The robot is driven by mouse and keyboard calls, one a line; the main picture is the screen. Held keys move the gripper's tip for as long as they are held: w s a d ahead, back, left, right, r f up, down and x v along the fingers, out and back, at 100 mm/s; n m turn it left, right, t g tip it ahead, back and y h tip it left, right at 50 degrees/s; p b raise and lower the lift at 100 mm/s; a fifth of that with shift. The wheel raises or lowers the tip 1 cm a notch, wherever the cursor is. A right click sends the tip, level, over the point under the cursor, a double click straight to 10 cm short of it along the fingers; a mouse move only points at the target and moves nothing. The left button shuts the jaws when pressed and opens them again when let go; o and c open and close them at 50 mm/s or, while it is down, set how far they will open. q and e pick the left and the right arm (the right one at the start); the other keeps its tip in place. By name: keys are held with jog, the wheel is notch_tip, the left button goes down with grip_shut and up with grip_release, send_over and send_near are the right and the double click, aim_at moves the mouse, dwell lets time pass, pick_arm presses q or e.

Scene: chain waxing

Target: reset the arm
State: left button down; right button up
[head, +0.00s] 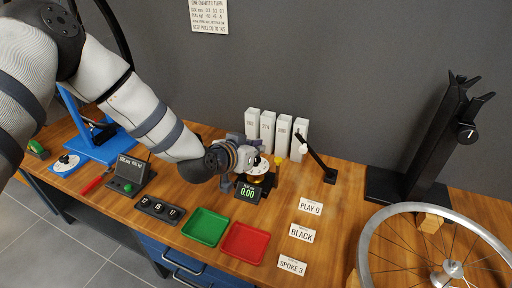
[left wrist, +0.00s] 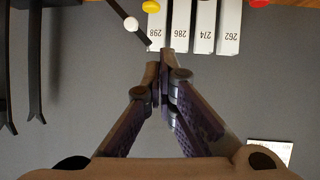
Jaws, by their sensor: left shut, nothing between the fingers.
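My left arm reaches in from the left in the head view, and its gripper (head: 262,158) hangs over the back middle of the workbench, close to a small device with a green 0.00 readout (head: 247,192). In the left wrist view the two fingers of this gripper (left wrist: 160,66) meet at their tips with nothing between them. Beyond the tips stand white boxes (left wrist: 204,28) numbered 298, 286, 274 and 262. My right gripper is in neither view.
A green tray (head: 205,227) and a red tray (head: 245,242) lie at the front. Label cards such as PLAY 0 (head: 311,206) lie to their right. A spoked wheel (head: 366,240) and a black stand (head: 408,185) fill the right. A thin black arm (head: 318,163) rises behind.

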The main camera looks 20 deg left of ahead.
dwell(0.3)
pick_arm(q)
jog(key=s+d+f+g, duration=0.1)
jog(key=s+f+g, duration=0.3)
jog(key=s+f, duration=0.55)
jog(key=s+d+f+g, duration=0.2)
jog(key=s+f+g, duration=0.35)
jog(key=s, duration=0.75)
jog(key=s+a+f+n+g+y, duration=0.1)
jog(key=s+a+g, duration=0.1)
jog(key=s, duration=1.2)
jog(key=s+a+f+g+y+p, duration=0.1)
jog(key=s+a+f+g, duration=0.1)
jog(key=s, duration=1.2)
jog(key=shift+a+n+g+y, duration=0.3)
jog(key=shift+a+n+g, duration=0.1)
jog(key=shift+a+g, duration=0.35)
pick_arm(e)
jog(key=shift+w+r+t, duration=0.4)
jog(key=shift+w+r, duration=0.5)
